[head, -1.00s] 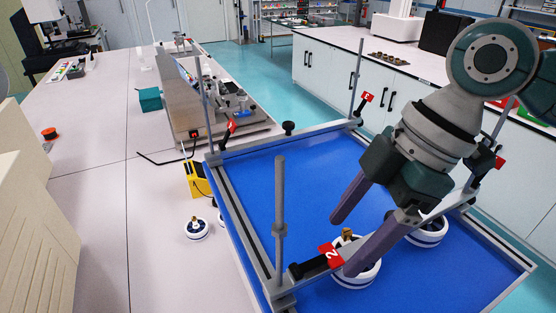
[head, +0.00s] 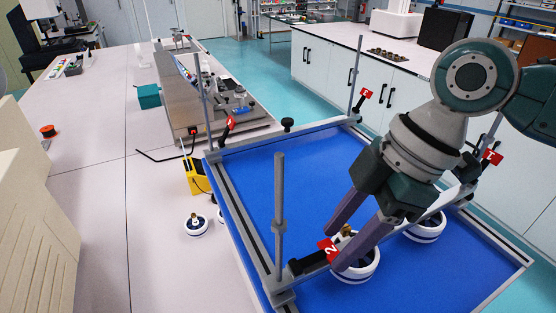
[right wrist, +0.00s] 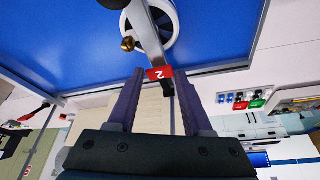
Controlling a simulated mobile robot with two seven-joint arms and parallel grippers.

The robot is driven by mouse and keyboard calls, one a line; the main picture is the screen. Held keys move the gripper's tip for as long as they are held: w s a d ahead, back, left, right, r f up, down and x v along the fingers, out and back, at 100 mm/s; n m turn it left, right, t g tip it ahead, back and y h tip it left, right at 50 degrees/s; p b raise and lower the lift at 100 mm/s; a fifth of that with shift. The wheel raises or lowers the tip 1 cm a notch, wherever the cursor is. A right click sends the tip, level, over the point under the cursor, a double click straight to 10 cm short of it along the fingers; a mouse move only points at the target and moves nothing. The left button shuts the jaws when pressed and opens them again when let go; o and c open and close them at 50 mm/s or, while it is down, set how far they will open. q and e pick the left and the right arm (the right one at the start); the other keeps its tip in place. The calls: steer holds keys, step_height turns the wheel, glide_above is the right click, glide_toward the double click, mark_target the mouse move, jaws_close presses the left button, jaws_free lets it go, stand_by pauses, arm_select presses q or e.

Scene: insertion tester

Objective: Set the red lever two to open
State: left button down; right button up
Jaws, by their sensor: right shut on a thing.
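Red lever two (head: 327,249) is a black arm with a red tag marked "2". It sits on the near bar of the frame around the blue tray (head: 262,185), beside a white round fixture (head: 357,272). My right gripper (head: 333,250) is shut on the tag end of lever two, its purple-grey fingers reaching down from the right. In the right wrist view the red tag (right wrist: 159,73) lies between the two fingertips (right wrist: 159,76). The fingers partly cover the fixture in the head view. My left gripper is not in view.
Other red-tagged levers stand at the left corner (head: 230,122), back corner (head: 365,94) and right side (head: 492,157). Upright grey posts (head: 279,200) rise from the frame. A second white fixture (head: 428,229) is inside the tray. The tray's left half is clear.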

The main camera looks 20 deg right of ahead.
mark_target(327, 248)
jaws_close()
steer(key=shift+r+p, duration=0.25)
steer(key=shift+p, duration=0.1)
steer(key=h+p, duration=0.1)
steer(key=p, duration=0.1)
steer(key=a+r+h+p, duration=0.1)
steer(key=h+p, duration=0.1)
steer(key=p, duration=0.1)
steer(key=a+r+h+p, duration=0.1)
steer(key=p, duration=0.1)
steer(key=shift+r+p, duration=0.25)
steer(key=shift+p, duration=0.1)
steer(key=shift+a+f+h, duration=0.1)
steer(key=shift+h, duration=0.7)
steer(key=o, duration=1)
jaws_free()
